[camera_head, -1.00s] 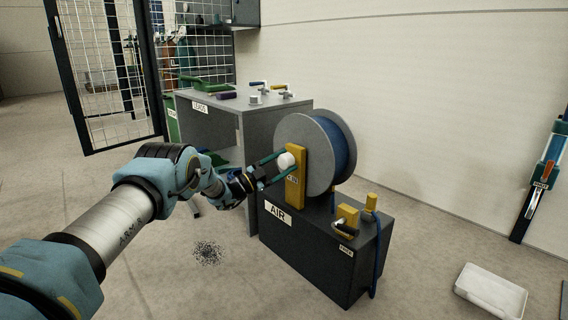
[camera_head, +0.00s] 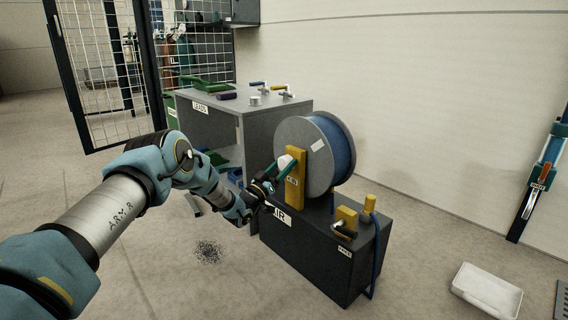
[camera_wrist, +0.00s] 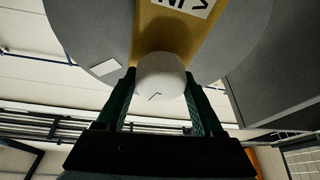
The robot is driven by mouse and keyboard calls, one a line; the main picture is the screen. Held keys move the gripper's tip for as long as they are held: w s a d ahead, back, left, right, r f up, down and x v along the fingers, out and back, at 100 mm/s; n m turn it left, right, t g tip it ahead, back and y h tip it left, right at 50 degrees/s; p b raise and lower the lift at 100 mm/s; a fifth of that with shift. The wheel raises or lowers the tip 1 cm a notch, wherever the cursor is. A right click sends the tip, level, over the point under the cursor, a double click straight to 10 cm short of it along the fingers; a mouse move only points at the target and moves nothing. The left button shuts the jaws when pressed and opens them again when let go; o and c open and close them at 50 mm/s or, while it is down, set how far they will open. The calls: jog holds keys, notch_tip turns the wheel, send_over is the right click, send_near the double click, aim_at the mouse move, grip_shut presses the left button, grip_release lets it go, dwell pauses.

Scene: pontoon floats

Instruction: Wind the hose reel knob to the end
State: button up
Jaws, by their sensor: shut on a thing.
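The hose reel (camera_head: 303,150) is a grey disc drum wound with blue hose (camera_head: 338,146), on a dark box labelled AIR (camera_head: 325,249). A yellow crank bar (camera_head: 295,180) with a partly readable label lies across the drum face. At its upper end is a white round knob (camera_head: 286,163). My gripper (camera_head: 278,169) is shut on the knob from the left. In the wrist view the white knob (camera_wrist: 160,76) sits between the two green fingers, with the yellow bar (camera_wrist: 165,28) behind it. A white tag (camera_head: 317,145) is on the upper right of the drum face.
A yellow lever block (camera_head: 345,217) and a yellow post (camera_head: 369,203) stand on the box's right end. A grey bench (camera_head: 240,117) labelled LEADS with tools is behind. A white tray (camera_head: 486,290) lies on the floor at right.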

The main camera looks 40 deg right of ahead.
jog(key=shift+n+t+y+p, duration=0.45)
jog(key=shift+n+t, duration=0.65)
jog(key=shift+n, duration=1.1)
jog(key=o, duration=1.4)
jog(key=p+v, duration=0.2)
jog(key=v, duration=0.8)
jog(key=shift+s+a+p, duration=0.15)
jog(key=shift+a+p, duration=0.2)
jog(key=shift+p, duration=0.05)
